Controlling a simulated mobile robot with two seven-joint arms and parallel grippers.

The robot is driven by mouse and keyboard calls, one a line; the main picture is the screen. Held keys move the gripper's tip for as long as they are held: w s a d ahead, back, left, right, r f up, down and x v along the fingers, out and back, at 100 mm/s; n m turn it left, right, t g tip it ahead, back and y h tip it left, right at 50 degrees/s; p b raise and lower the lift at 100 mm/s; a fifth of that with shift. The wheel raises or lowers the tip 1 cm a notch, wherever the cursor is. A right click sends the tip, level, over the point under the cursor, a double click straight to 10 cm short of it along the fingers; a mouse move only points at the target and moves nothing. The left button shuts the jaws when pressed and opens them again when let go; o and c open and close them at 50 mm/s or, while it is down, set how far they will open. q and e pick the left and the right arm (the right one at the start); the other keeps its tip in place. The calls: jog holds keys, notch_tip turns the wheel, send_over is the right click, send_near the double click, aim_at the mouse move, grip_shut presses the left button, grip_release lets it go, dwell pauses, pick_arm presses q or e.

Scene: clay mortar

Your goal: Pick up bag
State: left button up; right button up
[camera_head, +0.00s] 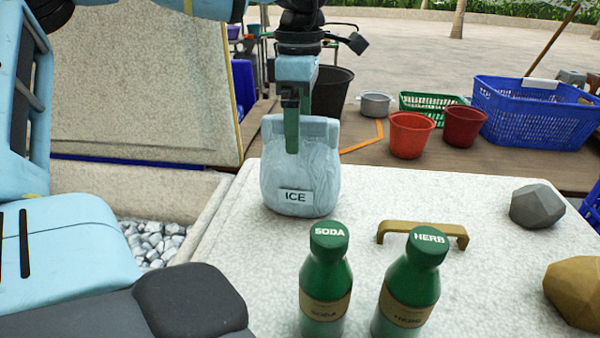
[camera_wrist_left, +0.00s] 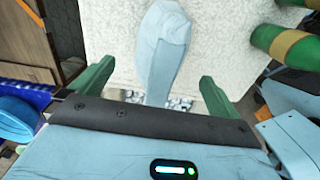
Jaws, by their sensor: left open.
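The bag (camera_head: 300,180) is pale blue with an ICE label and stands upright on the white stone counter (camera_head: 225,235). My left gripper (camera_head: 291,135) is above it, pointing down, with one green finger overlapping the front of the bag's top band. In the left wrist view the bag (camera_wrist_left: 165,45) shows between the two spread green fingers of the left gripper (camera_wrist_left: 153,85), with a gap visible on each side. My right gripper is in neither view.
Green SODA (camera_head: 326,285) and HERB (camera_head: 410,285) bottles stand in front of the bag. A tan handle (camera_head: 422,230), a grey rock (camera_head: 538,206) and a brown rock (camera_head: 575,290) are to the right. Red pots (camera_head: 411,135) and a blue basket (camera_head: 535,113) stand behind.

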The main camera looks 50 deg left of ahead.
aim_at(300, 166)
pick_arm(q)
jog(key=shift+d+f+p, duration=0.1)
jog(key=shift+f+p, duration=0.25)
jog(key=shift+f, duration=2.2)
jog(key=shift+r, duration=0.1)
jog(key=c, duration=1.9)
